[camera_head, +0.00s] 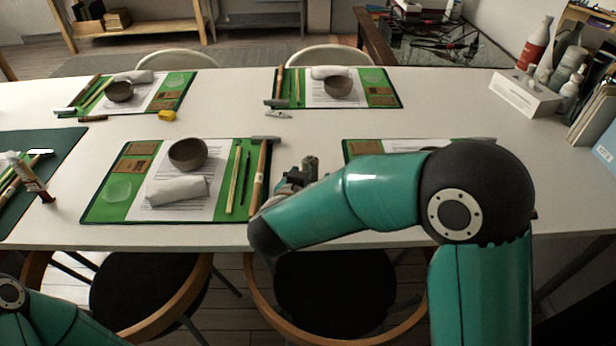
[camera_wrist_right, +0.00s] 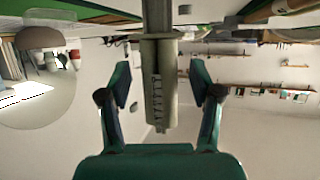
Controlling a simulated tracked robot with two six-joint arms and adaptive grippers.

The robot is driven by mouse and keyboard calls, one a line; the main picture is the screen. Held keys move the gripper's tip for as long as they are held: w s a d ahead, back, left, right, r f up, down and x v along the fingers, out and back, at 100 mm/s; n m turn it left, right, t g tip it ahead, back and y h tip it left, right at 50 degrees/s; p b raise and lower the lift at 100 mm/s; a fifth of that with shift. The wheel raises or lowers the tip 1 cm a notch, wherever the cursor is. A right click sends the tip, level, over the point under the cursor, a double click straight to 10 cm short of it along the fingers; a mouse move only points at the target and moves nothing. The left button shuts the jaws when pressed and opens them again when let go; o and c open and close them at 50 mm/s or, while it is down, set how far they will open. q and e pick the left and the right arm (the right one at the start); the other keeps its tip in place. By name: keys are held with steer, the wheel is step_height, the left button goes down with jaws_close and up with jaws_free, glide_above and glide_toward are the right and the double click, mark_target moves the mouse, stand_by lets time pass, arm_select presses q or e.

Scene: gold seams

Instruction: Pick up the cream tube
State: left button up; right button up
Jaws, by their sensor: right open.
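The cream tube (camera_wrist_right: 158,85) shows in the right wrist view as a pale upright cylinder with dark lettering, standing between the two fingers of my right gripper (camera_wrist_right: 160,98). The fingers are open, with a visible gap on each side of the tube. In the head view, a short olive-grey cylinder that looks like the same tube (camera_head: 310,168) stands on the table beside my right gripper (camera_head: 293,180). My right forearm hides much of that gripper. My left gripper is out of view; only part of my left arm shows at the lower left.
The white table (camera_head: 270,100) holds several green mats. The nearest clear one (camera_head: 115,212) bears a bowl (camera_head: 188,154), a rolled cloth (camera_head: 177,190) and tools. Bottles and a white box (camera_head: 525,93) stand at the right.

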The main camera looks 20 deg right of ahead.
steer(key=shift+w, duration=0.1)
jaws_close()
stand_by(0.3)
step_height(320, 180, up, 20)
steer(key=p, duration=0.5)
steer(key=shift+p, duration=0.4)
